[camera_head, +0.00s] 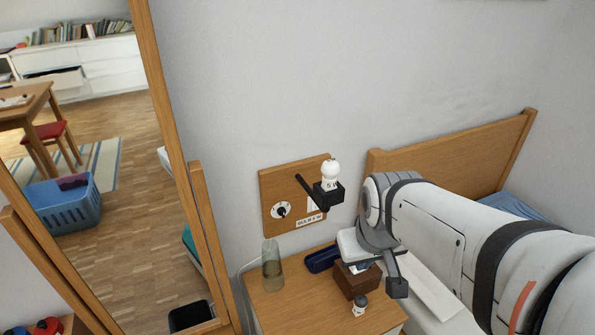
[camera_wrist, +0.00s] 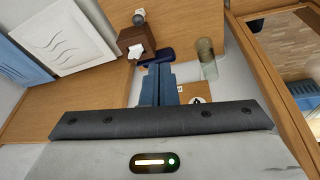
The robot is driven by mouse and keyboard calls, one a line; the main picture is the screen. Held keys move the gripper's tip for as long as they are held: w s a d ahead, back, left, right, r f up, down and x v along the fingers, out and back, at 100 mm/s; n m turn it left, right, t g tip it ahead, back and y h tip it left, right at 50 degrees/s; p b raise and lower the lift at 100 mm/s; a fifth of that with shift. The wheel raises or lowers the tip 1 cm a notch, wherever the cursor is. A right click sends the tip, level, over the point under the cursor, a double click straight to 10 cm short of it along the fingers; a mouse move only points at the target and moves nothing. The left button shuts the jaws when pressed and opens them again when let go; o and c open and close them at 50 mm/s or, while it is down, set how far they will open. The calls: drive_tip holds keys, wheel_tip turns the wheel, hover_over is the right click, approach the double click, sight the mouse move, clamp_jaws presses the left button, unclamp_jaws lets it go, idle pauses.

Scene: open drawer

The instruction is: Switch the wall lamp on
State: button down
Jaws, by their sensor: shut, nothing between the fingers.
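The wall lamp's wooden board (camera_head: 268,187) is on the wall above the nightstand. A round white dial (camera_head: 274,211) with a black knob (camera_head: 283,210) is at its lower left. A black lamp holder (camera_head: 328,196) stands out from the board and carries a white bulb (camera_head: 331,169). I cannot tell whether the bulb is lit. In the wrist view, my gripper (camera_wrist: 159,68) is shut and empty. Its fingers are beside the board, which the gripper body partly covers; the dial (camera_wrist: 197,100) shows right of them.
The nightstand (camera_head: 272,306) below holds a glass (camera_head: 272,268), a dark blue case (camera_head: 322,259), a brown box (camera_head: 358,284) and a small bottle (camera_head: 360,305). A bed headboard (camera_head: 450,150) is at right. A wood-framed mirror or opening (camera_head: 164,80) is at left.

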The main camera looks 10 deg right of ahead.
sight(315, 209)
drive_tip(key=w+d+f+n+t+h+b, duration=0.1)
drive_tip(key=w+d+f+n+t+b, duration=0.3)
drive_tip(key=w, duration=0.3)
drive_tip(key=w+d+f+n+t+b, duration=0.1)
drive_tip(key=w+d+f+n+b, duration=0.2)
drive_tip(key=w+f, duration=0.4)
drive_tip(key=w+a+f+n+t+y+b, duration=0.3)
drive_tip(key=w+f+n+t+y+b, duration=0.3)
drive_tip(key=f+n+b, duration=0.4)
drive_tip(key=w+n+t+b, duration=0.1)
drive_tip(key=w+n, duration=0.1)
drive_tip(key=n, duration=0.1)
drive_tip(key=shift+w+a+n+y+b, duration=0.2)
drive_tip(key=shift+n+y+b, duration=0.1)
drive_tip(key=shift+r, duration=0.1)
drive_tip(key=x, duration=1.4)
drive_tip(key=shift+w+d+r+b, duration=0.1)
drive_tip(key=shift+r+b, duration=0.1)
drive_tip(key=shift+b, duration=0.2)
